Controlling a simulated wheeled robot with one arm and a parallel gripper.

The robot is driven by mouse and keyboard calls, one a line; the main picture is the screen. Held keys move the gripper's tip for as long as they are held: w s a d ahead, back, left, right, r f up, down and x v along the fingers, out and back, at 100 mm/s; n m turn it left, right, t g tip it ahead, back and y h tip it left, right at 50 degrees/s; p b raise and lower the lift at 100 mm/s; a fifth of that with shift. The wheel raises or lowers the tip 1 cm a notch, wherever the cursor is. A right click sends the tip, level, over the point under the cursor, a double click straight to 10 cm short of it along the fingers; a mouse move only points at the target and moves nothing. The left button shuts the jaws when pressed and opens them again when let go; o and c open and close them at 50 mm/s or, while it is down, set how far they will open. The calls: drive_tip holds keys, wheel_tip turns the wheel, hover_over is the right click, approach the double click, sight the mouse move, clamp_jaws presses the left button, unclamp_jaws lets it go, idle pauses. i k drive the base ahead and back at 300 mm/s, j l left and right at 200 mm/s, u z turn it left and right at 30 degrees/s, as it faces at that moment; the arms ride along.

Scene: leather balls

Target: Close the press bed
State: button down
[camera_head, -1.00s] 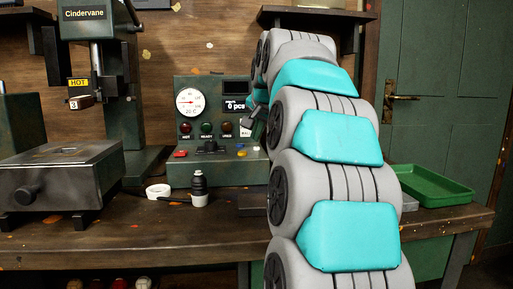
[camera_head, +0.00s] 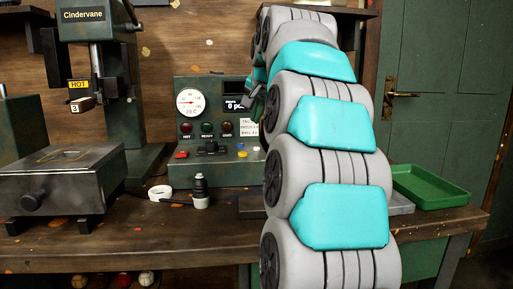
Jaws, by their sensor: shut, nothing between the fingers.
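The press head carries a yellow HOT label and a block marked 3. My gripper (camera_head: 256,104) is a small dark shape at the end of my arm, in front of the control console. It is shut and empty, well to the right of the bed and apart from it. My arm partly hides it.
The console (camera_head: 208,172) has a gauge, lamps and buttons. A small black-and-white bottle (camera_head: 200,192) and a white ring (camera_head: 160,192) stand before it. A green tray (camera_head: 432,186) lies at the right end of the bench. The bench front between the bed and my arm is mostly clear.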

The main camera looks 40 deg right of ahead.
sight(68, 178)
drive_tip(key=k+j, duration=0.65)
drive_tip(key=k, duration=0.25)
